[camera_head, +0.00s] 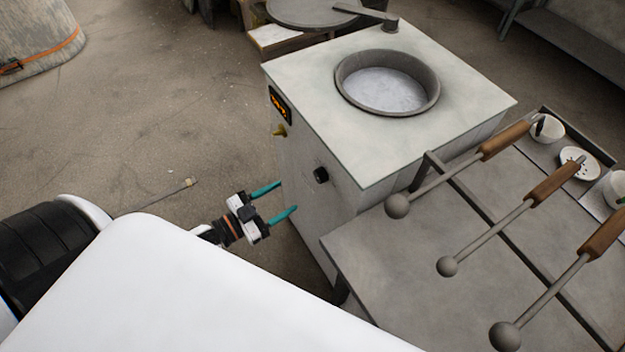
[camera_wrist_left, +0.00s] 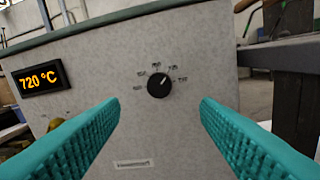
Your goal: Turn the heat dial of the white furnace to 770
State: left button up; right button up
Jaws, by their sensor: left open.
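The white furnace (camera_head: 330,190) stands in the middle of the head view, with a round crucible opening (camera_head: 388,82) in its top. Its black heat dial (camera_head: 321,175) is on the front face. In the left wrist view the dial (camera_wrist_left: 159,85) sits centred between the fingers, with several small printed marks around its upper side. The orange display (camera_wrist_left: 40,79) reads 720 °C. My left gripper (camera_head: 278,201) is open with teal fingers pointing at the furnace front; the fingers do not touch the dial. My right gripper is not in view.
A brass-coloured knob (camera_head: 280,131) sticks out below the display. A round lid (camera_head: 310,12) lies behind the furnace. The floor to the left is largely clear.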

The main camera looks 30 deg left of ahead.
aim_at(317, 178)
pick_arm(q)
jog(key=x, duration=0.9)
jog(key=shift+w+d+p, duration=0.15)
jog(key=shift+w+p, duration=0.15)
jog(key=shift+w, duration=0.1)
jog(key=c, duration=1)
jog(key=shift+m, duration=0.3)
jog(key=m+b, duration=0.1)
jog(key=m, duration=0.3)
jog(key=shift+f, duration=0.1)
jog(key=shift+m+h+b, duration=0.3)
jog(key=shift+m+b, duration=0.1)
jog(key=shift+m, duration=1.9)
